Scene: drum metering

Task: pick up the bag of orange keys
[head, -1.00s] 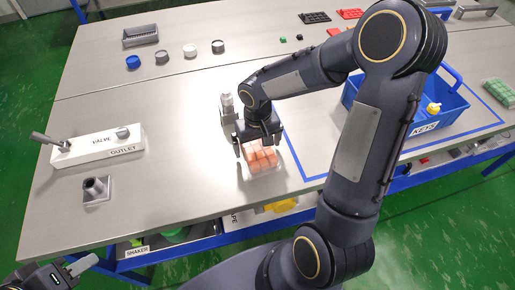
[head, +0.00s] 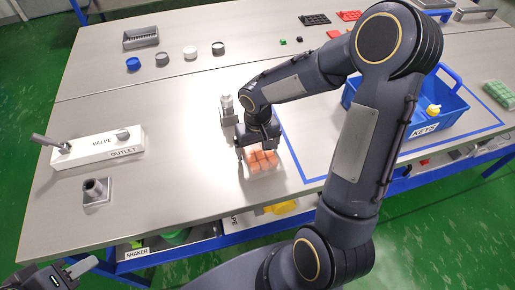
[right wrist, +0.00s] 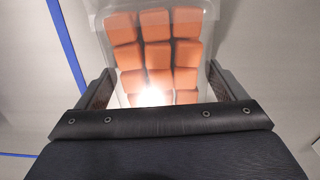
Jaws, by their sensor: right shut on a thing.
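The bag of orange keys (head: 262,163) is a clear bag with several orange blocks. It is at the table's front middle, under my right gripper (head: 259,150). In the right wrist view the bag (right wrist: 155,50) lies between the two fingers of the right gripper (right wrist: 153,90), which is shut on it. I cannot tell whether the bag is clear of the table. My left gripper (head: 78,268) is at the bottom left corner of the head view, away from the bag, with a gap between its fingers.
A blue KEYS tote (head: 455,110) stands to the right inside a blue taped outline. A small grey fixture (head: 228,110) stands just behind the right gripper. The table between is clear.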

